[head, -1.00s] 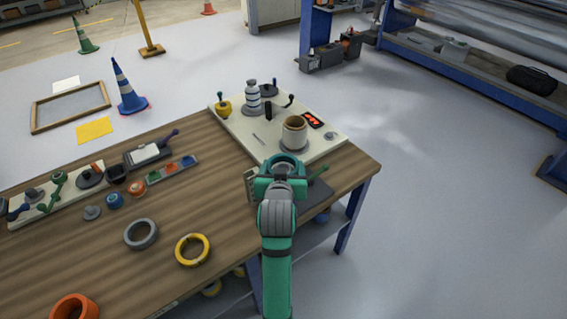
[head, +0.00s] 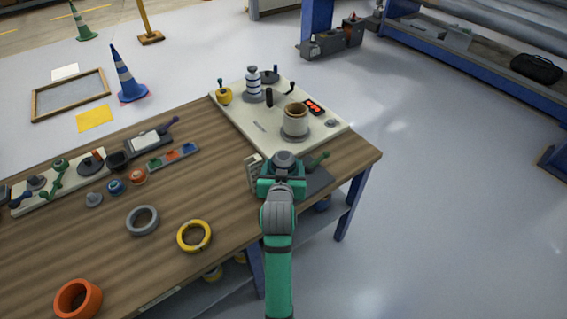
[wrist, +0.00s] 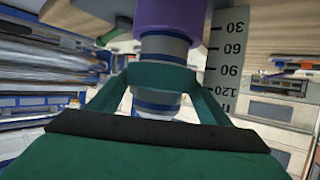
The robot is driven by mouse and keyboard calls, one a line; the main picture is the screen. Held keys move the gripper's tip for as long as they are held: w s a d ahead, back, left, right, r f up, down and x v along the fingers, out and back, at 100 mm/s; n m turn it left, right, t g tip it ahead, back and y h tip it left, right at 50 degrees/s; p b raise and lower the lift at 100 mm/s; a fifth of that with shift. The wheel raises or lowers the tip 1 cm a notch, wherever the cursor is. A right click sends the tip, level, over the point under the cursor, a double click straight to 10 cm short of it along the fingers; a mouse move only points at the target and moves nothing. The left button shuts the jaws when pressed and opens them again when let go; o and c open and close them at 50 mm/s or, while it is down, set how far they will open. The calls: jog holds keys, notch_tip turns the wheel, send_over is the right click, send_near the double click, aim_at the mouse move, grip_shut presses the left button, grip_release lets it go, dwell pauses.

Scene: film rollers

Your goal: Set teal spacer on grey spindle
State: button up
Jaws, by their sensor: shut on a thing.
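The teal spacer (wrist: 162,77) is a ring held between the two fingers of my gripper (wrist: 162,88) in the wrist view, which looks upside down. The ring sits around the grey spindle (wrist: 165,46), which has blue bands and shows on both sides of it. A purple piece (wrist: 168,14) surrounds the spindle's lower part, with bare shaft between it and the spacer. In the head view my gripper (head: 282,179) is at the table's right front, and the spindle's grey top (head: 284,158) shows just beyond it. The spacer is hard to separate from my teal gripper there.
An upright scale plate (wrist: 228,60) stands beside the spindle. A green-handled lever (head: 319,159) is close on the right. A pale board with a tan roller (head: 296,118) and a banded post (head: 253,83) lies behind. Yellow (head: 194,236), grey (head: 142,220) and orange (head: 78,299) rings lie left.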

jog(key=shift+f, duration=1.75)
jog(key=o, duration=1.2)
jog(key=shift+a, duration=0.15)
jog(key=shift+s, duration=0.1)
jog(key=v, duration=1)
jog(key=shift+s+d+r, duration=0.2)
jog(key=shift+s, duration=0.1)
